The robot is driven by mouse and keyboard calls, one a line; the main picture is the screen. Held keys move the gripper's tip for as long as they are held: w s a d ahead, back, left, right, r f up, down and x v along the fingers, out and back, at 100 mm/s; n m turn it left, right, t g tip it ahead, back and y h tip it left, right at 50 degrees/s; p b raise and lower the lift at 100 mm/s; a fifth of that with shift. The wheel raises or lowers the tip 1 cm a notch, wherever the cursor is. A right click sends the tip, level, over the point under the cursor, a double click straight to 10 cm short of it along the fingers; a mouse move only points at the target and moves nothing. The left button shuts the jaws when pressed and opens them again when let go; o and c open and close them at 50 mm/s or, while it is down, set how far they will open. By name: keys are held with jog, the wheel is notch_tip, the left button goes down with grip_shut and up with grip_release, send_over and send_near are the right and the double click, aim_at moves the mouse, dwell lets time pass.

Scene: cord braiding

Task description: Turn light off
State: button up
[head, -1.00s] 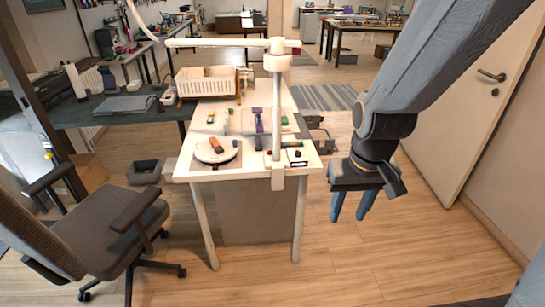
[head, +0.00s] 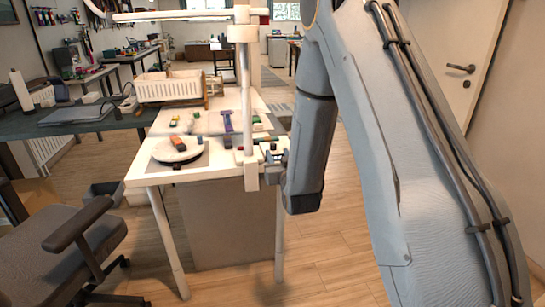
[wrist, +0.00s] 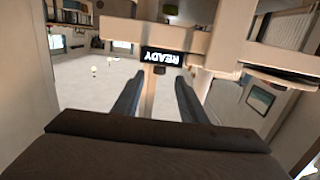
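A white lamp (head: 245,90) stands on a post clamped to the front edge of the white table, its long arm (head: 180,15) reaching left at the top of the head view. I cannot tell for sure whether it is lit. My gripper (wrist: 157,85) is open and empty in the wrist view, its two dark fingers apart. Beyond and between the fingertips is a dark panel (wrist: 161,56) reading READY upside down, with a small dark knob-like part (wrist: 159,70) beside it. In the head view my gripper is beside the post's base, its fingers mostly hidden.
The white table (head: 210,172) carries a round white turntable (head: 178,150) and small coloured pieces. A white basket (head: 168,87) stands behind. An office chair (head: 85,240) is at the lower left. A door (head: 455,60) is at the right.

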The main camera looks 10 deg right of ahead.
aim_at(274, 146)
jog(key=shift+w+f+t, duration=0.15)
jog(key=shift+w+t, duration=0.25)
jog(key=shift+w, duration=0.05)
jog(key=w, duration=0.7)
jog(key=shift+w+d, duration=0.1)
jog(key=shift+w, duration=0.05)
jog(key=shift+c, duration=0.5)
grip_shut()
